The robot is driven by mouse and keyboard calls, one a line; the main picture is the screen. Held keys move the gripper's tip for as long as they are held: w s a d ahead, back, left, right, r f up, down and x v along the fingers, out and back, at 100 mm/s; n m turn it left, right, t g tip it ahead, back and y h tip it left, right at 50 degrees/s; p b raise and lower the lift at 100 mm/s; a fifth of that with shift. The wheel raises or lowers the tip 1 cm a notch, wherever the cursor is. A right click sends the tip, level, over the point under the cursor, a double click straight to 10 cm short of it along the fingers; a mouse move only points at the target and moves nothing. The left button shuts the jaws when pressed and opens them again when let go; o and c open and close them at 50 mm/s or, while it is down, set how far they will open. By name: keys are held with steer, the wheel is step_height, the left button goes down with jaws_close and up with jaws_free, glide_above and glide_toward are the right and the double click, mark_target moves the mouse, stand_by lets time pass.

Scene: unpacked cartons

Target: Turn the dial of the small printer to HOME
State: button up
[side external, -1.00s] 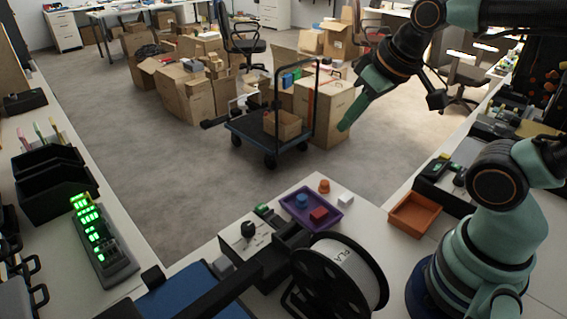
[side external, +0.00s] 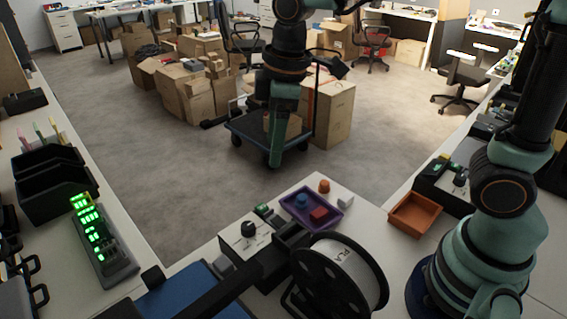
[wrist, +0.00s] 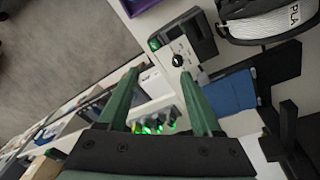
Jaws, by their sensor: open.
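The small printer is a white-topped box with a dark part behind it, and a black dial (side external: 249,229) stands up from its top face. In the wrist view the same dial (wrist: 177,60) shows from above, with small marks around it that are too small to read. My gripper (side external: 274,163) hangs over the floor side of the table, above and behind the printer in the side view. In the wrist view its two green fingers (wrist: 160,72) are apart, with nothing between them. The dial lies near the right fingertip in that picture, below it and not touched.
A large PLA filament spool (side external: 337,277) stands right beside the printer. A purple tray (side external: 325,222) with a blue and a red piece lies behind it. An orange bin (side external: 415,214) is at the right. A device with green lights (side external: 105,245) is at the left.

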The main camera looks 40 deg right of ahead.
mark_target(248, 225)
steer(key=w+a+f+n+g, duration=0.1)
steer(key=a+f+n+g, duration=0.1)
steer(key=a+f+n, duration=0.4)
steer(key=shift+m+h, duration=0.3)
steer(key=shift+m, duration=0.4)
steer(key=f, duration=1)
steer(key=shift+a, duration=0.3)
jaws_close()
